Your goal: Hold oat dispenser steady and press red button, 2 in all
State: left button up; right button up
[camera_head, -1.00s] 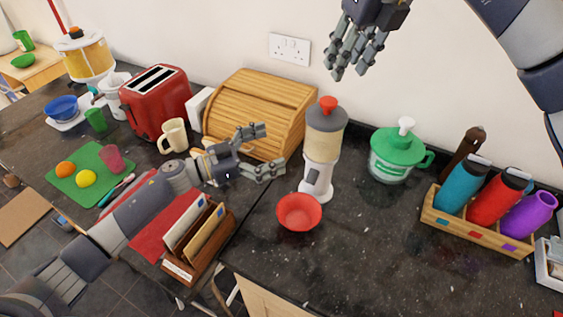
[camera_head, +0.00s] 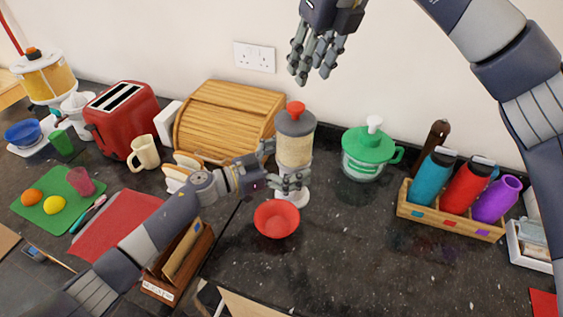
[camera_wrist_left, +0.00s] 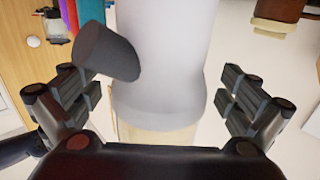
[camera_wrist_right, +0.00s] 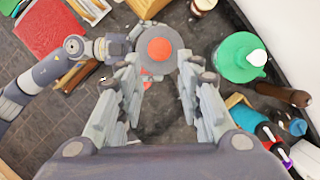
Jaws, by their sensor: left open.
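The oat dispenser (camera_head: 295,145) stands upright on the counter, with a dark grey lid, clear oat-filled middle and white lower part. Its red button (camera_head: 296,108) tops the lid. My left gripper (camera_head: 283,166) is open around the dispenser's lower part. In the left wrist view its fingers stand on both sides of the white body (camera_wrist_left: 165,60), with visible gaps. A dark spout (camera_wrist_left: 105,52) shows there. My right gripper (camera_head: 314,62) is open and empty, above the dispenser. In the right wrist view the button (camera_wrist_right: 159,49) shows beyond its spread fingers.
A red bowl (camera_head: 277,219) sits in front of the dispenser. A wooden bread box (camera_head: 225,115) is behind left, a green-lidded jar (camera_head: 368,153) to the right. A bottle rack (camera_head: 450,221) stands farther right. A letter holder (camera_head: 182,258) is front left. The counter front right is bare.

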pick_arm(q)
jog(key=shift+w+d, duration=0.1)
jog(key=shift+d, duration=0.1)
jog(key=c, duration=1.7)
pick_arm(e)
grip_shut()
